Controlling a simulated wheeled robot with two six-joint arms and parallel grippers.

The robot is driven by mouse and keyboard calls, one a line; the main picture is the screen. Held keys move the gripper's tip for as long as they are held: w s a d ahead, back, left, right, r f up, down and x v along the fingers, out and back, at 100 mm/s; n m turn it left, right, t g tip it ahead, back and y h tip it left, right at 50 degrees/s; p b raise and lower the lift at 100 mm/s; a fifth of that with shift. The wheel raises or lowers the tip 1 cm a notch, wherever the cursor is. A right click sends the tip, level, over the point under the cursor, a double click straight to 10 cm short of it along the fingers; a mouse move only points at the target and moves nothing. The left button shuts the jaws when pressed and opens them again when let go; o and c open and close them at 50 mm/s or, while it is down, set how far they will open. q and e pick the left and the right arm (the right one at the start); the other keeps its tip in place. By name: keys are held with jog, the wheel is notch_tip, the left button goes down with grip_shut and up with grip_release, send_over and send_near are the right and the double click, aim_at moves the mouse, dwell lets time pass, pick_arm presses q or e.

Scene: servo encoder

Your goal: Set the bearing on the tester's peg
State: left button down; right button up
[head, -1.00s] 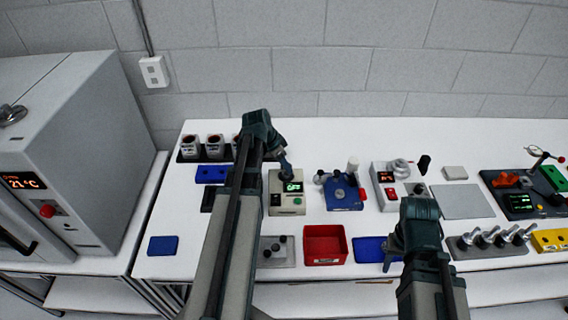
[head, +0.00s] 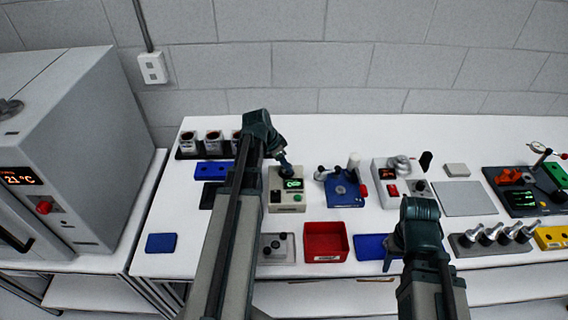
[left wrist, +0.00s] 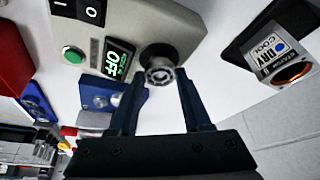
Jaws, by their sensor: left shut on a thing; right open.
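The tester (head: 287,201) is a beige box with a lit green display, standing behind the red bin. In the left wrist view its panel (left wrist: 160,22) shows a display reading OFF, a green button and a black switch. My left gripper (head: 286,172) is over the tester's back part. In the left wrist view the bearing (left wrist: 159,76), a small grey ring, is between the fingertips of my left gripper (left wrist: 159,84). A dark round part lies right behind it; I cannot tell whether the ring is around the peg. My right gripper (head: 391,256) is open at the front.
A red bin (head: 326,255) and a blue mat (head: 368,248) lie at the front. A blue fixture (head: 345,190) stands right of the tester. Several labelled cups stand at the back left, one (left wrist: 285,60) showing in the left wrist view. A grey plate (head: 464,199) lies to the right.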

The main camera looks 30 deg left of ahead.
pick_arm(q)
grip_release()
dwell(0.6)
dwell(0.4)
notch_tip(320, 180, up, 6)
jog(key=p, duration=0.6)
jog(key=shift+f, duration=0.1)
dwell(0.4)
